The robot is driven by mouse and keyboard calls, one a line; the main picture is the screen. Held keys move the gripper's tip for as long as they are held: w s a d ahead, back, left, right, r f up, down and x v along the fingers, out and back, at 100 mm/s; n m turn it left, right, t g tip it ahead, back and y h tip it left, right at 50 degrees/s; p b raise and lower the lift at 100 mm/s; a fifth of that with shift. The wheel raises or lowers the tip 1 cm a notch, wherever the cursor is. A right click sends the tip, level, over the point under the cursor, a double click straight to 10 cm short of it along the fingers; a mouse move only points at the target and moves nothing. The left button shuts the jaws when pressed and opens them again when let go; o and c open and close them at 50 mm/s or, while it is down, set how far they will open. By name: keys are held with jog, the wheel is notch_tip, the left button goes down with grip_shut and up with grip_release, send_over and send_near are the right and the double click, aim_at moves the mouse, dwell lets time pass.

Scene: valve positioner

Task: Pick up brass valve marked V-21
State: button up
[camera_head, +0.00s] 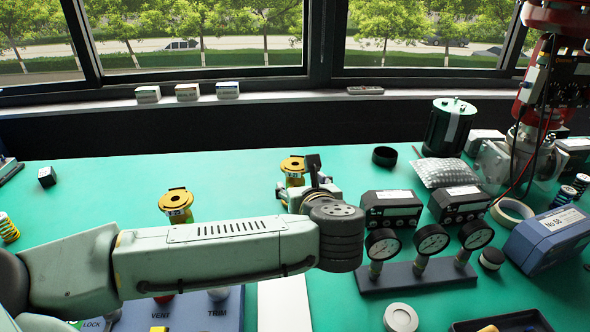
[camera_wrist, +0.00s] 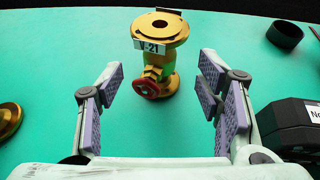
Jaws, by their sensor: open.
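The brass valve marked V-21 (camera_wrist: 158,62) stands upright on the green table in the wrist view, with a round top flange, a white V-21 label and a red handwheel low on its near side. It also shows in the head view (camera_head: 293,167), partly hidden behind my gripper. My gripper (camera_wrist: 157,88) is open and empty, with one padded finger to the left and one to the right of the valve's lower part. Neither finger appears to touch it. A second brass valve (camera_head: 177,204) stands to the left in the head view; its label is too small to read.
Black boxes (camera_head: 391,208) stand close right of my gripper, with three gauges on a stand (camera_head: 418,270) in front of them. A black ring (camera_head: 384,156) lies behind.

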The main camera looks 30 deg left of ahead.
aim_at(297, 177)
jog(key=x, duration=0.3)
jog(key=shift+d+f, duration=0.1)
jog(key=shift+p+x, duration=0.35)
jog(key=shift+x, duration=2.35)
jog(key=shift+c, duration=0.4)
jog(key=c, duration=1.3)
grip_shut()
jog(key=shift+r, duration=0.25)
jog(key=shift+r, duration=0.15)
